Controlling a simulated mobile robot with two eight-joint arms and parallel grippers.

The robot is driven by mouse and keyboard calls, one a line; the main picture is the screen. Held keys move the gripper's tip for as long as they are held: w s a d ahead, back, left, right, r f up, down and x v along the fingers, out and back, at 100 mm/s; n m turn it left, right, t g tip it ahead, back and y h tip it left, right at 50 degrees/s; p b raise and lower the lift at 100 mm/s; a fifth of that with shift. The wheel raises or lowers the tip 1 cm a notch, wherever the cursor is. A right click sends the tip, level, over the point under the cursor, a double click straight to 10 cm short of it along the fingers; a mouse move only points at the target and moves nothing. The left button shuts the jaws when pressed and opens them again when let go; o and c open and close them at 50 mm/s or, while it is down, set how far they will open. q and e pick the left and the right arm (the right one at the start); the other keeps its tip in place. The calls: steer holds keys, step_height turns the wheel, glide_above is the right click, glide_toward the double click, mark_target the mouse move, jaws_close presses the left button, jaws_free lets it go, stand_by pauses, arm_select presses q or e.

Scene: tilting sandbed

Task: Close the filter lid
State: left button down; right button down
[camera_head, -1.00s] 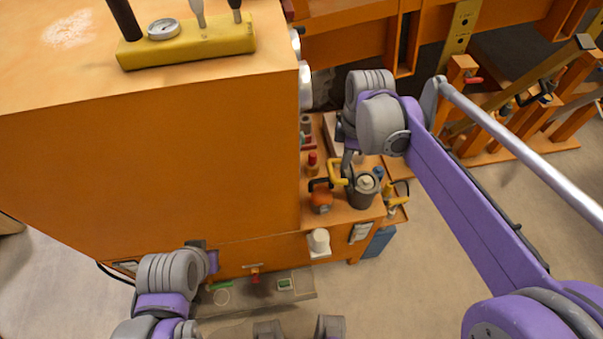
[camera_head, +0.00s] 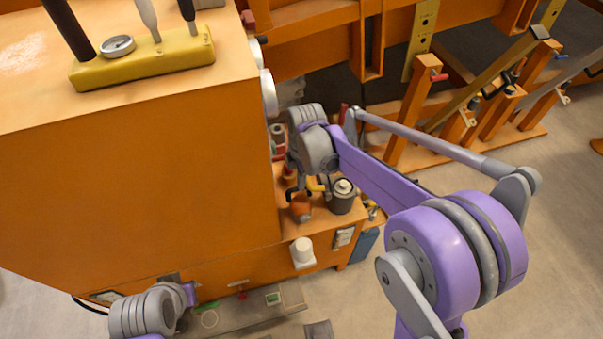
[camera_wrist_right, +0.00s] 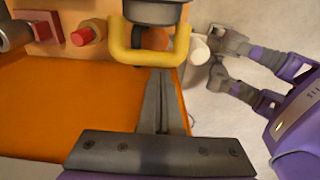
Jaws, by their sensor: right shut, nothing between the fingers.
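A dark grey pot (camera_head: 343,200) with a round light top (camera_head: 343,187) stands on the orange bench right of the large cabinet. I take it for the filter, but cannot tell how its lid sits. A yellow U-shaped handle (camera_head: 318,184) shows just left of it, partly hidden, and shows large in the right wrist view (camera_wrist_right: 150,56). My right gripper (camera_head: 292,185) is shut and empty, left of the pot. In the wrist view its fingers (camera_wrist_right: 160,85) reach up to the handle; contact is unclear. My left arm's wrist is at lower left; its gripper's jaws cannot be made out.
The tall orange cabinet (camera_head: 130,170) borders my right gripper on the left. An orange-brown cup (camera_head: 301,208) sits close in front of the pot. A white cylinder (camera_head: 302,252) is on the bench front. Orange posts (camera_head: 412,110) stand behind right; open floor lies right.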

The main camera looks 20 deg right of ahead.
steer(key=shift+d, duration=0.1)
stand_by(0.4)
steer(key=shift+d+r+y, duration=0.2)
steer(key=shift+d+y, duration=0.05)
steer(key=shift+y, duration=0.05)
steer(key=shift+d+r, duration=0.15)
steer(key=shift+d, duration=0.05)
